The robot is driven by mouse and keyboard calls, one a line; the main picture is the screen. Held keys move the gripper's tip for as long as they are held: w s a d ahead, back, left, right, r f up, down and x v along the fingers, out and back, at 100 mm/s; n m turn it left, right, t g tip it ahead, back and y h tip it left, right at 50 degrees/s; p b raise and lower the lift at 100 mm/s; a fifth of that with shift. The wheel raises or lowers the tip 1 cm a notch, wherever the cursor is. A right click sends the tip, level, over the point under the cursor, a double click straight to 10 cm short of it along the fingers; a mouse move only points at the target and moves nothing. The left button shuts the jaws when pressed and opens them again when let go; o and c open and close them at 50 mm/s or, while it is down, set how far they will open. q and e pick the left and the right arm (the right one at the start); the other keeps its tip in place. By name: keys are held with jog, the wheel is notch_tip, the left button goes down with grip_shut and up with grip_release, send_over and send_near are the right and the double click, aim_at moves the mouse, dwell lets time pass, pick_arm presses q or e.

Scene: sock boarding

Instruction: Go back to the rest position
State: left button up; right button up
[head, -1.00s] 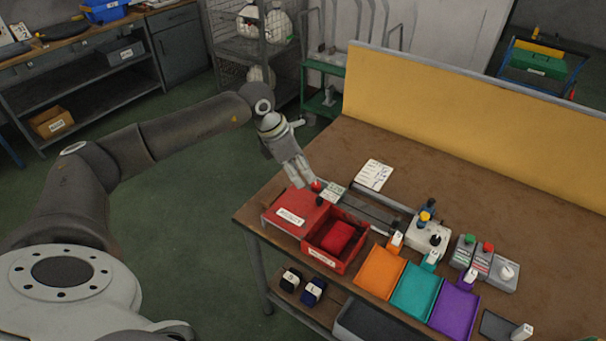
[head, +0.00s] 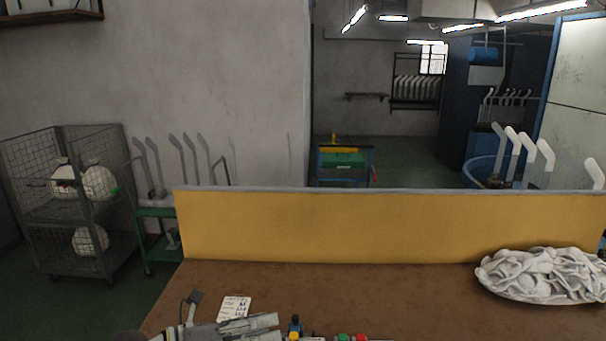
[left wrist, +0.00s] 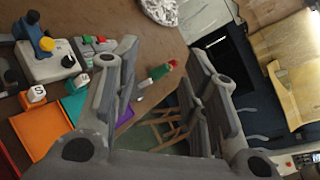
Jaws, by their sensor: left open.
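My left gripper (head: 272,327) shows at the bottom edge of the head view, lying nearly level over the front of the brown workbench (head: 380,285) and pointing right. In the left wrist view its fingers (left wrist: 163,55) are spread wide apart with nothing between them. Beyond them, the bench top and its edge show, with the floor below. My right gripper is in neither view.
A yellow panel (head: 390,226) stands along the bench's back. A heap of white socks (head: 545,275) lies at the right. The left wrist view shows a control box (left wrist: 50,62), an orange tray (left wrist: 45,130) and a teal tray (left wrist: 75,104) near the left finger.

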pick_arm(q)
notch_tip(320, 180, up, 5)
jog(key=d+n+t+h, duration=0.1)
jog(key=n+t, duration=0.4)
jog(key=n, duration=0.2)
jog(key=a+n+t+y, duration=0.6)
jog(key=n+t+y, duration=0.15)
jog(key=n, duration=0.65)
jog(key=s+a+f+n+g+y, duration=0.35)
jog(key=f+n, duration=0.25)
jog(key=f, duration=0.2)
jog(key=s+a+f+n+g+y, duration=0.3)
jog(key=s+a+f+n+y, duration=0.15)
jog(key=f+n, duration=0.3)
jog(key=s+f+n+g, duration=0.2)
jog(key=s+f+g, duration=0.3)
jog(key=s, duration=0.5)
jog(key=s+f+n+g, duration=0.2)
jog(key=s+f+g, duration=0.35)
jog(key=s, duration=0.45)
notch_tip(320, 180, down, 27)
jog(key=s, duration=0.1)
jog(key=s+a+f+g, duration=0.1)
jog(key=s+a+f, duration=0.1)
jog(key=s+f, duration=1.4)
jog(key=shift+s+a+g+b, duration=0.15)
jog(key=shift+s+g+b, duration=0.1)
jog(key=shift+g+b, duration=0.15)
